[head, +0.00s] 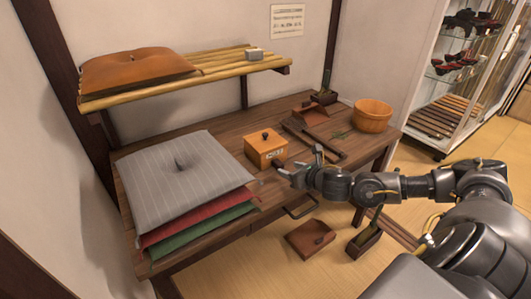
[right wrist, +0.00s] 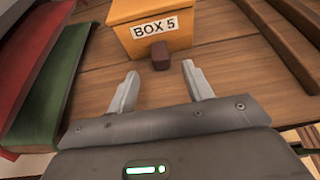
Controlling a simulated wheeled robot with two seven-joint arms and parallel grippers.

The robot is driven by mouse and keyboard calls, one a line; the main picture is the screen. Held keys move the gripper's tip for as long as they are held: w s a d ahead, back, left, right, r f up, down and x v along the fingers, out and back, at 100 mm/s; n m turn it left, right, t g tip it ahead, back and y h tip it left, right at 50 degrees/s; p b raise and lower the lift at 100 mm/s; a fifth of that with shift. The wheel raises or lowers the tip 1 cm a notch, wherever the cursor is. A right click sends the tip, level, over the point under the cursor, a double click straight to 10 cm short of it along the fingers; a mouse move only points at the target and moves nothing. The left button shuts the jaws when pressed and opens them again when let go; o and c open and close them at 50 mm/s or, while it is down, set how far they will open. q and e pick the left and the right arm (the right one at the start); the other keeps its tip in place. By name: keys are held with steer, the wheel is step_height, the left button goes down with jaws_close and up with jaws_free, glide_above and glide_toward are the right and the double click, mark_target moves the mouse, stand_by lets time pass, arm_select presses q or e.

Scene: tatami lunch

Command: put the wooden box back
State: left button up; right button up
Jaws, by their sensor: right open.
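An orange-brown wooden box (head: 265,149) with a dark knob on top stands upright on the table. In the right wrist view the box (right wrist: 180,32) shows a white label reading "BOX 5". A small dark brown block (right wrist: 160,55) is at its front, below the label; I cannot tell if it is attached. My right gripper (head: 300,163) is at the table's front edge, in front of the box. In the right wrist view the gripper (right wrist: 160,74) is open and empty, its fingertips apart from the box and pointing towards the block. My left gripper is not in view.
Stacked cushions (head: 180,172) fill the table's left side. A wooden tub (head: 372,116), a reddish-brown piece (head: 309,115) and dark wooden strips lie to the right. A brown flat box (head: 310,239) is below the table's front. A bamboo shelf (head: 215,67) hangs above the back.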

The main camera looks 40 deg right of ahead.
mark_target(281, 164)
steer(key=shift+r+p+x, duration=0.1)
steer(key=shift+p+x, duration=0.1)
steer(key=shift+x, duration=1.25)
steer(key=shift+r+p+x, duration=0.15)
steer(key=shift+p+x, duration=0.05)
steer(key=shift+x, duration=1.25)
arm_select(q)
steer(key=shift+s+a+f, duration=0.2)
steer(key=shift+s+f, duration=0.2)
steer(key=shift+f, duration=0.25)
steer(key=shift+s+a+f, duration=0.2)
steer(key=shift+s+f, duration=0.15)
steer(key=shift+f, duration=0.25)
arm_select(e)
steer(key=shift+d, duration=0.1)
steer(key=shift+c, duration=0.4)
steer(key=shift+w, duration=0.1)
jaws_close()
